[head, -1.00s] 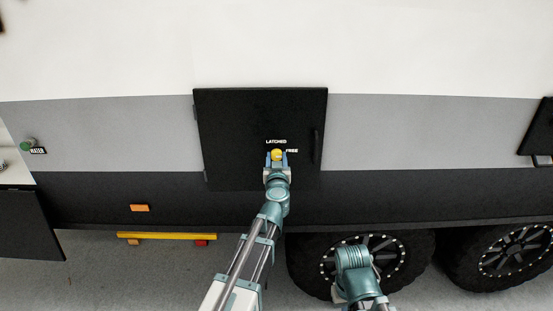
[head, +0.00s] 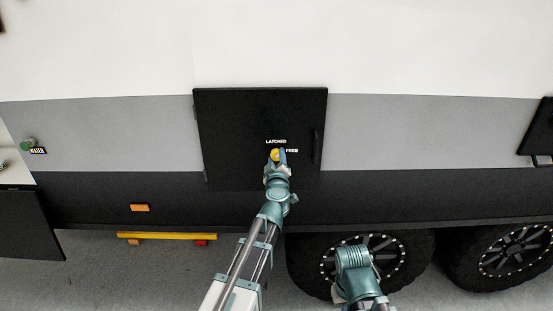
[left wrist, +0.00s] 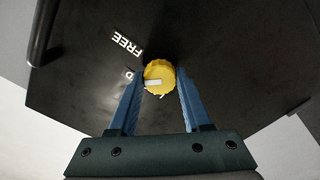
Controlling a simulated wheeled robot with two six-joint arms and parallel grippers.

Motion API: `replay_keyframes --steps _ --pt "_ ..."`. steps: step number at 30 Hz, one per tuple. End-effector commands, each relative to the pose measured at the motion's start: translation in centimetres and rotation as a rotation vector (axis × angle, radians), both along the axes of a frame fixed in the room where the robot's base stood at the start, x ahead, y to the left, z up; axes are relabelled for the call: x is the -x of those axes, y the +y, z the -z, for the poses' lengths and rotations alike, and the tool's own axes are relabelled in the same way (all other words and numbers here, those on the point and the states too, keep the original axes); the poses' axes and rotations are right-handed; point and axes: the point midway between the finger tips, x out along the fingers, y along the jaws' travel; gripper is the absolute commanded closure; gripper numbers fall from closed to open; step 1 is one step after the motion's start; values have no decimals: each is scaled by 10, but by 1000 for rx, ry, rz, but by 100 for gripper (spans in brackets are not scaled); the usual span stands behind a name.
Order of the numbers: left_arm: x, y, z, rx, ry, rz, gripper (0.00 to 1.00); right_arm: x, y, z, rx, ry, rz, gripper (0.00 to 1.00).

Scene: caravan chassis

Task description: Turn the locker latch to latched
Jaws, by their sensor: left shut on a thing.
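The locker latch is a round yellow knob (head: 275,154) on the black locker door (head: 235,130). In the left wrist view the knob (left wrist: 161,76) shows a pale bar on its face. The white word LATCHED (head: 276,141) is above the knob and FREE (head: 292,151) is to its right. My left gripper (head: 276,157) is shut on the knob, with one blue finger at each side in the left wrist view (left wrist: 160,88). There a finger hides most of LATCHED. My right arm shows low at the right, but its jaws do not show.
A black handle (head: 316,147) stands on the door's right side. Two tyres (head: 300,262) (head: 470,275) are below, right of the door. A yellow bar (head: 165,236) and an orange lamp (head: 139,208) are low on the left. The door's front is otherwise clear.

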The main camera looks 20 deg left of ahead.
Motion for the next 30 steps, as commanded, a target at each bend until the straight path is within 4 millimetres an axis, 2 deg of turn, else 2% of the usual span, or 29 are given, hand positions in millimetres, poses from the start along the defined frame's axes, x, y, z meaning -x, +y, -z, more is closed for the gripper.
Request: replay_keyframes --steps 18,30 --pt "0 1 0 537 -154 -1 100 0 0 0 0 0 0 100" --pt "0 1 1 745 -214 -1 100 0 0 0 0 0 0 100"
